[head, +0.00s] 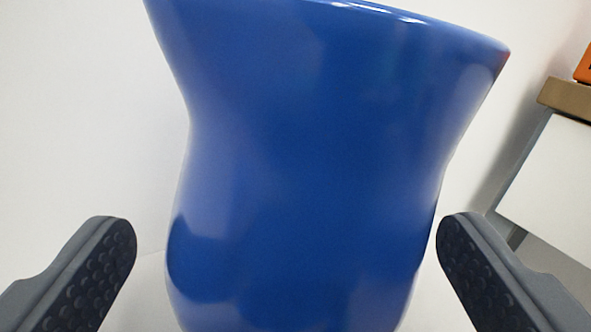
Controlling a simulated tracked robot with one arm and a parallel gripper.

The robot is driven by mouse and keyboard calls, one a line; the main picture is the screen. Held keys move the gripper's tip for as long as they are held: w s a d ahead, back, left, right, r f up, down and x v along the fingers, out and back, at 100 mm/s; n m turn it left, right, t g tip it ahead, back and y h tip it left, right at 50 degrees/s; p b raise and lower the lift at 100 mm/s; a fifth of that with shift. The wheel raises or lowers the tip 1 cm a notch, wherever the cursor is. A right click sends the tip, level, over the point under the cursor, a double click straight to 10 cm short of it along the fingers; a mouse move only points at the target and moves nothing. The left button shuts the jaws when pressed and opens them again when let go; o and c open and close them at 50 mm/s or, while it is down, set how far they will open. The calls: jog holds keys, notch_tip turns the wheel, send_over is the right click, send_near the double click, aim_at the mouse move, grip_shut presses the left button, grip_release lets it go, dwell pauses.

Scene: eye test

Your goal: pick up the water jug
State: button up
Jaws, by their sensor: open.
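A large glossy blue vessel (305,170), which I take to be the water jug, fills the middle of the head view. It has a waist below a flared rim and looks slightly tilted in the picture. Its bottom is cut off by the lower edge, and no handle shows. My gripper (288,245) is open, with one dark finger to the left of the vessel and one to the right. The left finger stands apart from it with a visible gap. The right finger appears very close to its side; I cannot tell whether it touches.
At the right edge stands a white surface (555,185) with a grey edge. A brown block (568,98) and an orange object (585,66), partly cut off, are above it. A plain pale wall (80,120) fills the left side, which looks clear.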

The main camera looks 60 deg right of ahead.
aim_at(318, 243)
jog(key=shift+x, duration=1.05)
jog(key=shift+f, duration=0.1)
jog(key=c, duration=1.2)
jog(key=shift+c, duration=0.2)
jog(key=shift+r+p, duration=0.55)
jog(key=shift+r, duration=1.05)
jog(key=r+p+v, duration=0.2)
jog(key=p+v, duration=0.1)
jog(key=v, duration=1.3)
jog(key=shift+w+a, duration=0.25)
jog(key=shift+w, duration=0.05)
